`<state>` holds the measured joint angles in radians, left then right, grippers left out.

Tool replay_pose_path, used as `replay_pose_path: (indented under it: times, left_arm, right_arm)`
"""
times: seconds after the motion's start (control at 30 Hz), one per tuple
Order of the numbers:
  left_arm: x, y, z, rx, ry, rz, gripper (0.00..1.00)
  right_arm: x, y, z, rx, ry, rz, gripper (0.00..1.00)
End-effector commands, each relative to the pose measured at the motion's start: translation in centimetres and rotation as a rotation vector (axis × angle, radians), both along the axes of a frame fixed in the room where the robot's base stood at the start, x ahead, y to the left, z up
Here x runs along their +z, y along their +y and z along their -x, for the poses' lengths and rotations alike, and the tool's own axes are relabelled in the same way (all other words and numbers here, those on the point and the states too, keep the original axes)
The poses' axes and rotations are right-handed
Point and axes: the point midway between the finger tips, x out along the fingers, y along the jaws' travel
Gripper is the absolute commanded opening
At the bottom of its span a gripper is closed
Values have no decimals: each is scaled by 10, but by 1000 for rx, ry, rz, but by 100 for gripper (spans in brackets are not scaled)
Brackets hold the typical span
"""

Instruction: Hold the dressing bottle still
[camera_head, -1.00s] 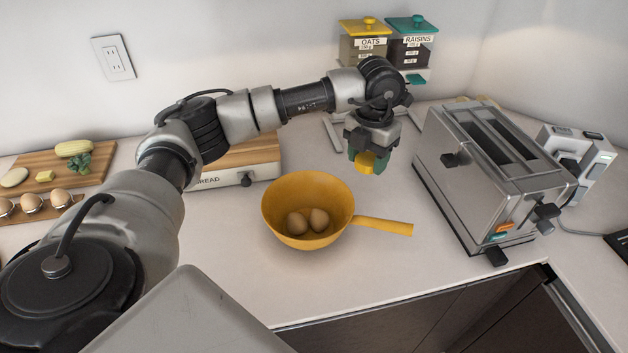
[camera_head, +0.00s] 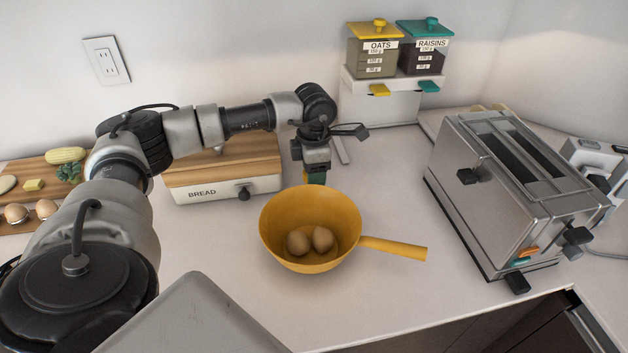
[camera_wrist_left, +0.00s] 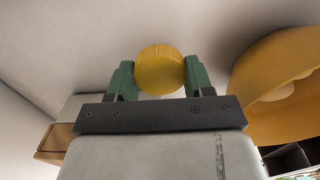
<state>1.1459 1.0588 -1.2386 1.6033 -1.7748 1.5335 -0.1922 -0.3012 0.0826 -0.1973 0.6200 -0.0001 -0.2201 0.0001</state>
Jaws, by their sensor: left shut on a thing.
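My left gripper (camera_head: 315,178) is behind the yellow bowl in the head view, with its green fingers mostly hidden by the rim. In the left wrist view, its green fingers (camera_wrist_left: 159,82) are shut on a round yellow ribbed cap (camera_wrist_left: 160,68). I take this to be the dressing bottle's cap; the rest of the bottle is hidden. I cannot tell whether it touches the counter. My right gripper is not in view.
The yellow handled bowl (camera_head: 277,232) holds two brown eggs (camera_head: 310,241). A BREAD box (camera_head: 222,190) stands to the left and a steel toaster (camera_head: 500,215) to the right. OATS (camera_head: 375,58) and RAISINS (camera_head: 424,60) dispensers stand behind. Counter between bowl and toaster is clear.

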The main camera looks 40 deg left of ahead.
Motion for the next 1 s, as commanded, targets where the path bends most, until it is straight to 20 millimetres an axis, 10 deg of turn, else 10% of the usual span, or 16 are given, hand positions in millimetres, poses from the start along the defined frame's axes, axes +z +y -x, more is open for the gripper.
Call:
replay_pose_path:
  times: [0.6,0.63,0.77,1.0]
  left_arm:
    - [-39,0,0,1,1,-1,23]
    - [-38,0,0,1,1,-1,55]
    - [-37,0,0,1,1,-1,75]
    - [-37,0,0,1,1,-1,77]
  right_arm:
    - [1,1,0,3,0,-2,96]
    - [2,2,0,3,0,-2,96]
    - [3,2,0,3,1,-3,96]
    - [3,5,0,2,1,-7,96]
